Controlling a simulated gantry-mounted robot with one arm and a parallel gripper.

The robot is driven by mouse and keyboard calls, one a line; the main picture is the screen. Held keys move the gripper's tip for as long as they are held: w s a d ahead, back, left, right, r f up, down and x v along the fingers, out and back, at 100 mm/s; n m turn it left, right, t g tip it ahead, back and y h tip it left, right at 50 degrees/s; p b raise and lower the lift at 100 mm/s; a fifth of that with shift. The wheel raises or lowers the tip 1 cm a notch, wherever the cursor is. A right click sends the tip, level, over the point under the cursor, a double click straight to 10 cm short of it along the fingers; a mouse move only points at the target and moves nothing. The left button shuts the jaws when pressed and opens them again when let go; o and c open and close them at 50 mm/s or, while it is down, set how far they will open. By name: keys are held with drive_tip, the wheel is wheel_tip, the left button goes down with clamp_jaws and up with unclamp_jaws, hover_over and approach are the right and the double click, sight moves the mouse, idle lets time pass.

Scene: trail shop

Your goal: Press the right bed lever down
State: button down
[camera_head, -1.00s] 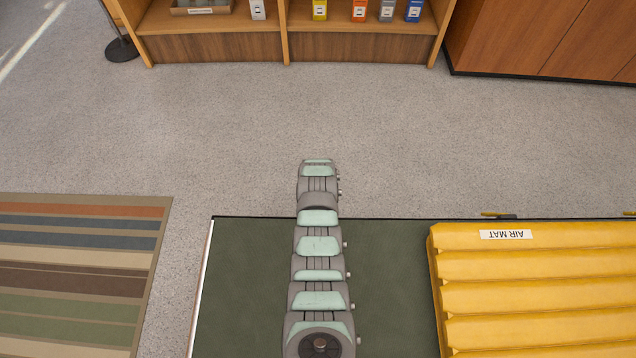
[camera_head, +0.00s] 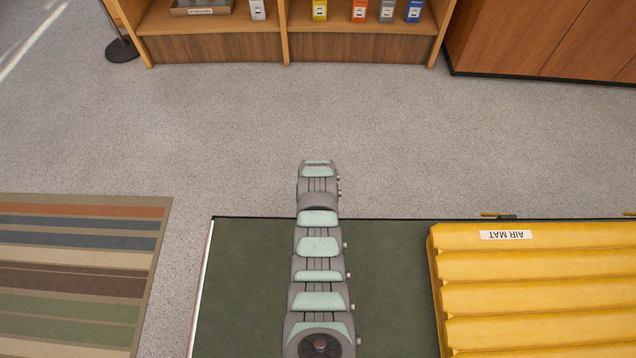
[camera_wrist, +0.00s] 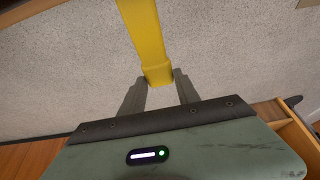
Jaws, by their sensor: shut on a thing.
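In the wrist view, a flat yellow bar (camera_wrist: 147,35) that looks like a lever comes down from the top edge, with a thicker sleeve at its near end. My gripper (camera_wrist: 160,80) is shut on this end, with one grey finger on each side. In the head view my arm reaches over a dark green bed surface (camera_head: 385,275), and its own links hide the gripper and the held bar. Two small yellow levers show at the bed's far edge: one lever (camera_head: 495,214) right of the arm, another lever (camera_head: 630,213) at the right frame edge.
A ribbed yellow air mat (camera_head: 540,265) lies on the right of the bed. A striped rug (camera_head: 80,270) lies on the floor at left. Shelves (camera_head: 210,47) and a wooden cabinet (camera_head: 545,35) stand at the back. The carpet (camera_head: 420,140) between is clear.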

drive_tip(key=shift+w+f+g+b, duration=0.15)
drive_tip(key=shift+f+g+b, duration=0.65)
drive_tip(key=shift+b, duration=0.5)
drive_tip(key=shift+f+b, duration=0.6)
drive_tip(key=shift+b, duration=0.15)
drive_tip(key=shift+f+b, duration=0.4)
wheel_tip(320, 180, down, 6)
drive_tip(key=s+b, duration=0.2)
drive_tip(key=shift+s+r, duration=0.25)
idle(0.3)
drive_tip(key=shift+r, duration=0.1)
idle(1.2)
drive_tip(key=c, duration=1)
unclamp_jaws()
drive_tip(key=shift+s, duration=0.1)
drive_tip(key=shift+o, duration=0.6)
